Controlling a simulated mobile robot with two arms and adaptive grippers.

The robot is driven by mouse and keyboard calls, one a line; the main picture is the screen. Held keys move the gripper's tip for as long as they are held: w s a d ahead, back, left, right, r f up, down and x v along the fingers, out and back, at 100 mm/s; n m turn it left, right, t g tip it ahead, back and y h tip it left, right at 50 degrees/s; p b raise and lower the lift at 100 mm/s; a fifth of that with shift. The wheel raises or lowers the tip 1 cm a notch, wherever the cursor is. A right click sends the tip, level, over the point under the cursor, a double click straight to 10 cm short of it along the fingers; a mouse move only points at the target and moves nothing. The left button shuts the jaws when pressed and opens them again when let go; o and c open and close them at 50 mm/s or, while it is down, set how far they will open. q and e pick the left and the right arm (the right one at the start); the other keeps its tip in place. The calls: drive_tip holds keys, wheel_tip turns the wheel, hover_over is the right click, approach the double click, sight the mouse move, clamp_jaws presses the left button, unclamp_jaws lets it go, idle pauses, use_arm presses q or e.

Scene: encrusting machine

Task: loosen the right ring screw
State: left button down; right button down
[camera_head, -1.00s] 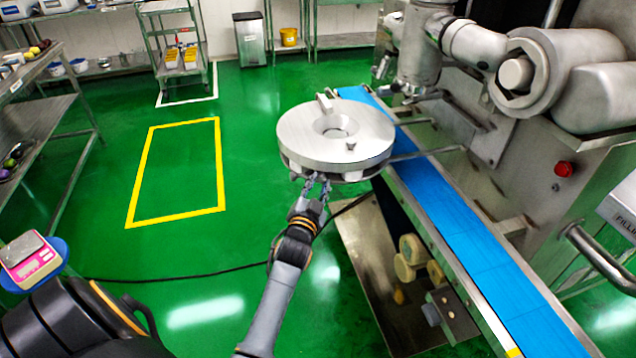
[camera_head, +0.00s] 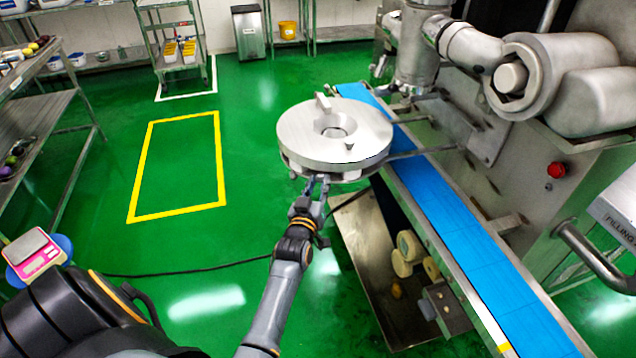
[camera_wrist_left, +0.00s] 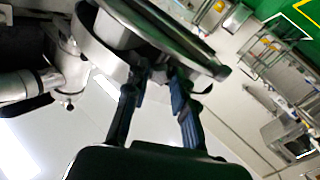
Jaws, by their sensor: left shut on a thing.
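The round metal ring assembly (camera_head: 300,134) stands beside the blue belt, with a small knob (camera_head: 348,147) and a bar-like handle (camera_head: 323,103) on top. My left gripper (camera_head: 314,184) is under its near edge. In the left wrist view the two fingers (camera_wrist_left: 158,84) reach up to the underside of the ring (camera_wrist_left: 97,42), shut on a small part there, which appears to be a ring screw. The fingers and the ring hide most of that part, so its thread and how far it is turned cannot be seen. My right gripper is not in view.
The blue conveyor belt (camera_head: 450,205) runs along the right of the ring, beside the steel machine body with a red button (camera_head: 556,169). A pink scale (camera_head: 33,253) is at lower left. Green floor left of the ring is clear.

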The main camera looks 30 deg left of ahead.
use_arm(q)
drive_tip(key=shift+f+n, duration=0.15)
drive_tip(key=shift+n, duration=0.25)
drive_tip(key=c, duration=1.1)
unclamp_jaws()
drive_tip(key=v, duration=0.7)
drive_tip(key=shift+s+d, duration=0.15)
drive_tip(key=shift+s, duration=0.1)
